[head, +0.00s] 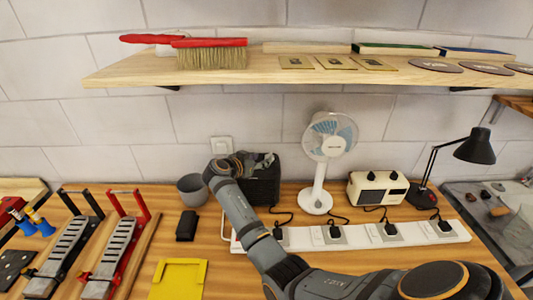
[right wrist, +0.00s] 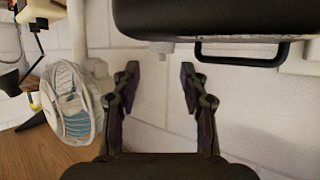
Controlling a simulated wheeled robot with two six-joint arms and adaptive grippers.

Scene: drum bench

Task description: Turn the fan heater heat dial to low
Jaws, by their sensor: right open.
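The fan heater (head: 262,190) is a black box on the bench against the wall, in the middle of the head view. My right gripper (head: 258,160) is over its top and hides part of it. In the right wrist view, my right gripper (right wrist: 160,80) is open with nothing between its fingers. A dark body with a bar handle (right wrist: 215,20), which looks like the heater, fills the top of that view, beyond the fingertips. A small pale knob-like piece shows at its edge. I cannot make out the heat dial or its setting. My left gripper is not in view.
A white fan (head: 320,150) stands right of the heater, and a grey cup (head: 192,190) stands left. A white power strip (head: 350,236) with plugs and cords lies in front. A wooden shelf (head: 220,72) overhangs the bench. A cream radio-like box (head: 377,188) and black lamp (head: 475,148) stand right.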

